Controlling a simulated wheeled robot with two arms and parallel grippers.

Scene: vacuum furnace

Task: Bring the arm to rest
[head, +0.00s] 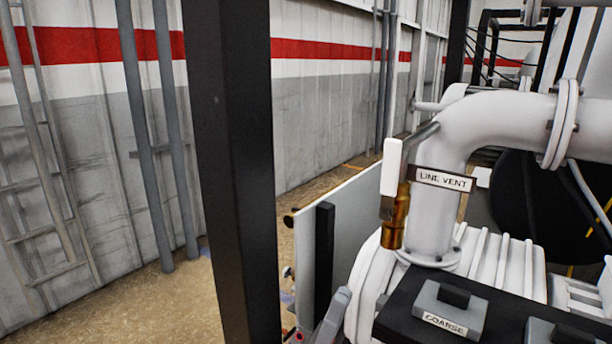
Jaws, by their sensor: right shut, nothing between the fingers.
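What seems to be a small grey part of my right gripper (336,308) shows at the bottom middle, just left of the white pump body. It is shut and holds nothing. Most of it and its arm are cut off by the lower edge. My left gripper is not in view.
A white pump with a thick bent pipe (440,150) fills the right, with a brass LINE VENT valve (395,215) and a COARSE switch box (447,305). A black post (238,170) stands left of centre. A pale panel (350,235) stands behind the pump. Floor is open at left.

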